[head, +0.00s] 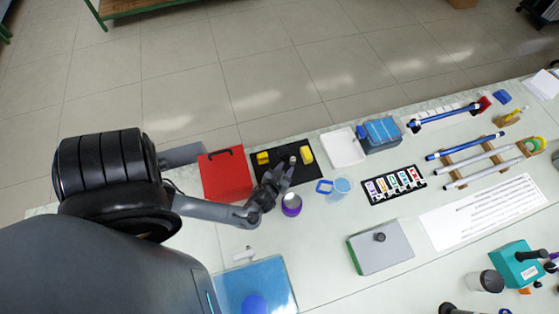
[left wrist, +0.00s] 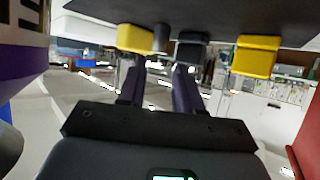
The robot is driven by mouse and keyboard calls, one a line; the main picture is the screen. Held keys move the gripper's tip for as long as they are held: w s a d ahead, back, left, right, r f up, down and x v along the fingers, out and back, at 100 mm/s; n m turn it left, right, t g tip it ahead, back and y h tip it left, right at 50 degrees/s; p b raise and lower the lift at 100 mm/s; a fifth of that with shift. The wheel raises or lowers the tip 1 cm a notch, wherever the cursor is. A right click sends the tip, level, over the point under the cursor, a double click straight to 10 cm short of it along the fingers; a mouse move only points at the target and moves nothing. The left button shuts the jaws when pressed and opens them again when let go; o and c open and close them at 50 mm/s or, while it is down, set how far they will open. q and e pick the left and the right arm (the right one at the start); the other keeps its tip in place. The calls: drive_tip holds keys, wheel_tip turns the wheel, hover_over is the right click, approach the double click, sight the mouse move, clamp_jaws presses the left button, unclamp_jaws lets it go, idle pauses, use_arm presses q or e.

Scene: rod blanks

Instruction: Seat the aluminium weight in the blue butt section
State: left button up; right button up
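A small grey cylinder (head: 293,160), which looks like the aluminium weight, stands on the black mat (head: 285,146) between two yellow blocks. It also shows in the left wrist view (left wrist: 161,38), just beyond my fingertips. My left gripper (head: 279,174) is at the mat's near edge, close to the cylinder; its fingers (left wrist: 158,72) are apart with nothing between them. One blue rod (head: 445,115) lies in a white cradle with a red end. Another blue rod (head: 465,146) lies on a wooden rack. I cannot tell which is the butt section. My right gripper is not in view.
A red box (head: 225,176) stands left of the mat. A purple-banded pot (head: 291,204) stands close beside my left gripper. A clear blue cup (head: 342,187), white tray (head: 343,147) and colour-labelled holder (head: 393,185) stand to the right.

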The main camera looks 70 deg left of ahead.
use_arm(q)
drive_tip(key=v, duration=0.4)
drive_tip(key=shift+s, duration=0.1)
drive_tip(key=o, duration=0.4)
drive_tip(key=shift+s+d+r, duration=0.3)
drive_tip(key=shift+s+d, duration=0.1)
drive_tip(key=shift+s+d+r, duration=0.1)
